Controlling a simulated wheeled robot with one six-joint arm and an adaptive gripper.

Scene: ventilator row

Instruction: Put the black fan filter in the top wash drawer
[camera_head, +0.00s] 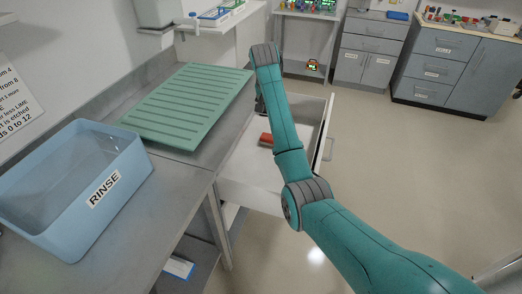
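An open drawer (253,196) with a white inside is pulled out from under the grey counter, below and behind my arm. A small red block-like thing (266,138) lies in it. A thin dark strip (320,155) runs along the drawer's right side; I cannot tell whether it is part of the drawer or a separate thing. I cannot make out the black fan filter. My teal arm reaches over the drawer and its wrist bends down at the far end.
A blue tub labelled RINSE (104,190) and a green ribbed drying mat (186,103) are on the counter (185,195) at left. Grey cabinets (448,67) and a small shelf table (305,68) stand at the back. The floor (400,170) at right is clear.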

